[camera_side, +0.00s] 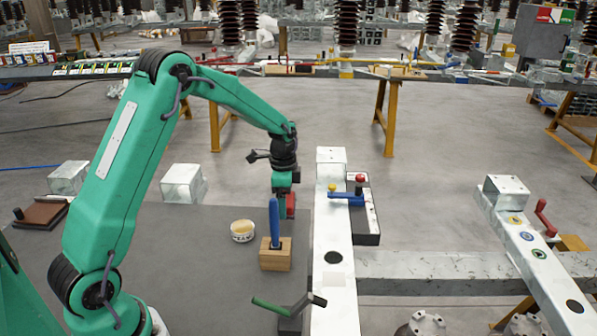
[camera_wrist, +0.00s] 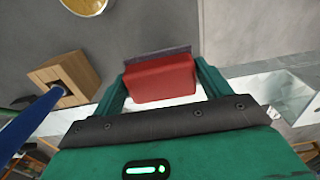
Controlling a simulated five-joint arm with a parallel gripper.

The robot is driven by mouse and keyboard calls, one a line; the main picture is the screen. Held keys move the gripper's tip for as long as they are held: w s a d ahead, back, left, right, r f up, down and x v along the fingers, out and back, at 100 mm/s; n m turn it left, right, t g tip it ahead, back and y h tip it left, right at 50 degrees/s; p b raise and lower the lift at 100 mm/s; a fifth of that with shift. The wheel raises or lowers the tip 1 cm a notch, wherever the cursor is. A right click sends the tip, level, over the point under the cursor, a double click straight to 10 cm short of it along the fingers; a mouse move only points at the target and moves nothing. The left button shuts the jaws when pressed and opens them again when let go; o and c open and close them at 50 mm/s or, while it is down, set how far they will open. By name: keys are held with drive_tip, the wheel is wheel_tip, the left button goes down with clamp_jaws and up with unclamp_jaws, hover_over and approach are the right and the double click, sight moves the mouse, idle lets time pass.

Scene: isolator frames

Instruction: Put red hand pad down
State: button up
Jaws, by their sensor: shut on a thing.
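The red hand pad (camera_wrist: 162,78) is a red block with a dark grey face along one edge. In the wrist view it sits between the two green fingers of my gripper (camera_wrist: 160,85), which is shut on it. In the side view my gripper (camera_side: 285,190) points down, and the red hand pad (camera_side: 291,204) shows at its lower end, partly hidden. The pad appears held above the grey table (camera_side: 200,280), near its right edge, behind the wooden block; the exact height is hard to tell.
A wooden block (camera_side: 275,256) with an upright blue handle (camera_side: 274,222) stands close in front of the gripper. A round tin (camera_side: 243,231) is to its left. A white beam (camera_side: 333,270) with a blue lever (camera_side: 346,200) runs on the right. A green-handled tool (camera_side: 285,308) lies in front.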

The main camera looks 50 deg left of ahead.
drive_tip(key=shift+f, duration=0.1)
drive_tip(key=shift+f, duration=1.95)
drive_tip(key=shift+f, duration=0.1)
drive_tip(key=o, duration=0.9)
wheel_tip(320, 180, up, 12)
drive_tip(key=shift+f, duration=0.15)
drive_tip(key=shift+r, duration=0.3)
